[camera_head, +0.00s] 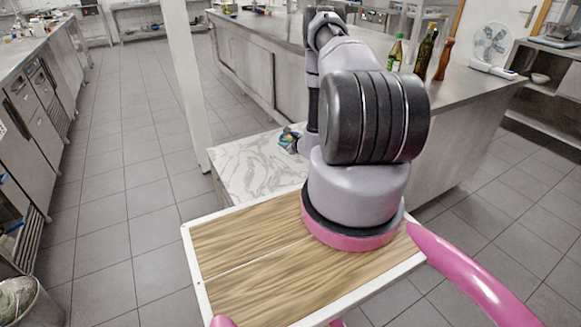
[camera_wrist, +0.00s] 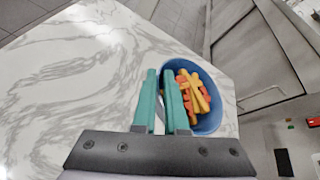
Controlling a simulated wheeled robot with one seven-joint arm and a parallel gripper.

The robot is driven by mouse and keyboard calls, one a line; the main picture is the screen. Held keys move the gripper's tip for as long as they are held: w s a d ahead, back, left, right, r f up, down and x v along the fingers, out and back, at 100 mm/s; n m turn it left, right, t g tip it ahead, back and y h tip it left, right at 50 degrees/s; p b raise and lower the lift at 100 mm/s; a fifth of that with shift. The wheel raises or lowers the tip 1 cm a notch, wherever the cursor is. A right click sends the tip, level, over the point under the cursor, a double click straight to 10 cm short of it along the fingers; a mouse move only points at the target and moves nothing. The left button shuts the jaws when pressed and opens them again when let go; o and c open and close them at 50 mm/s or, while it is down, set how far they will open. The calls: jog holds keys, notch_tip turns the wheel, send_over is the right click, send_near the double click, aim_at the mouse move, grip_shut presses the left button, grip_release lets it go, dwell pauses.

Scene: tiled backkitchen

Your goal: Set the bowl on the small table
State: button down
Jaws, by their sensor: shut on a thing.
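The blue bowl (camera_wrist: 212,122), with several orange and yellow pieces inside, is in the wrist view. My gripper (camera_wrist: 161,74) has its teal fingers shut on the bowl's left wall, one finger on either side of it. The small table (camera_wrist: 70,75) has a white marbled top and lies under the bowl; it also shows in the head view (camera_head: 250,172). The bowl is over the table's right part, near an edge; I cannot tell whether it touches the top. In the head view my arm hides most of the bowl and gripper.
A long steel counter (camera_head: 245,70) stands right behind the small table, with bottles (camera_head: 395,52) and a fan (camera_head: 490,42) on it. A white post (camera_head: 183,80) rises at the table's left. Most of the marbled top is bare. Tiled floor (camera_head: 130,150) is open to the left.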

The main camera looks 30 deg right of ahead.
notch_tip(320, 180, down, 10)
jog(key=shift+r, duration=0.2)
dwell(0.3)
jog(key=c, duration=1)
grip_release()
jog(key=shift+f, duration=0.15)
jog(key=shift+o, duration=0.2)
